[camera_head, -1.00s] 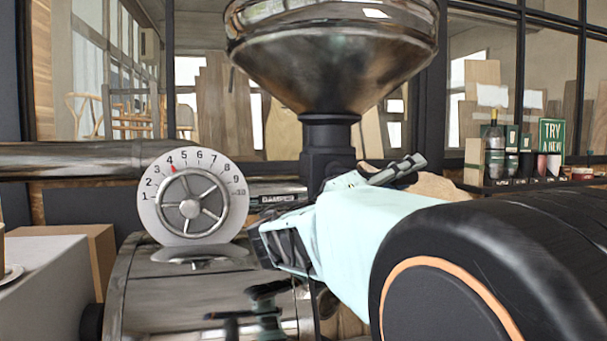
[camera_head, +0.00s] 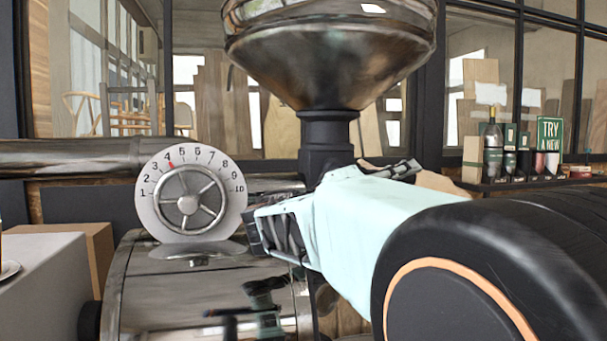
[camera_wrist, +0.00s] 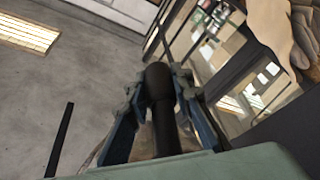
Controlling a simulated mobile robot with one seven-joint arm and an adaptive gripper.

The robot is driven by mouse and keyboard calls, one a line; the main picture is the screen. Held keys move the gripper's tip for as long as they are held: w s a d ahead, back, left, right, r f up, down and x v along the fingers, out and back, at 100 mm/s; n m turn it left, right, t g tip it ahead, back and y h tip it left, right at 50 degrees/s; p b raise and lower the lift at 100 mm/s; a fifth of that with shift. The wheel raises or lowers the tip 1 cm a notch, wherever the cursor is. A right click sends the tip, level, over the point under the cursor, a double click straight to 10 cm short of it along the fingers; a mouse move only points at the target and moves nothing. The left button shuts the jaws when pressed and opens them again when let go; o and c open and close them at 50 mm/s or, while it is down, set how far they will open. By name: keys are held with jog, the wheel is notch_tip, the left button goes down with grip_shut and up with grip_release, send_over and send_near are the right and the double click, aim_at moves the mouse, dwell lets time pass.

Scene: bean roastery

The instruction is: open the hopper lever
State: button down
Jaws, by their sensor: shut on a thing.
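The metal hopper (camera_head: 330,60), a wide cone on a dark neck (camera_head: 327,135), stands above the roaster in the head view. In the wrist view, my gripper (camera_wrist: 159,84) is shut on a dark lever with a rounded black knob (camera_wrist: 157,73). I take this to be the hopper lever; its shaft (camera_wrist: 165,125) runs between the two fingers. In the head view, my pale teal gripper body (camera_head: 365,220) is right of the dial, in front of the neck's lower end. It hides the lever there.
A numbered dial with a handwheel (camera_head: 190,198) stands left of my gripper, above the metal drum (camera_head: 175,290). A horizontal pipe (camera_head: 70,158) runs at the left. A shelf (camera_head: 530,185) with bottles and a green sign (camera_head: 550,133) is at the back right.

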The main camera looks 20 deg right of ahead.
jog(key=y, duration=0.1)
jog(key=f+y, duration=0.1)
jog(key=f+m+g+y+b, duration=0.1)
jog(key=shift+a+f, duration=0.25)
jog(key=a+f+m+y+p, duration=0.1)
jog(key=a+f+y+p, duration=0.2)
jog(key=y, duration=0.4)
jog(key=shift+a+f+m+g, duration=0.3)
jog(key=shift+a+f, duration=0.15)
jog(key=shift+f, duration=0.35)
jog(key=shift+w+f+y, duration=0.1)
jog(key=shift+y, duration=0.2)
jog(key=c, duration=1.7)
grip_release()
jog(key=shift+a, duration=0.1)
jog(key=v, duration=1.2)
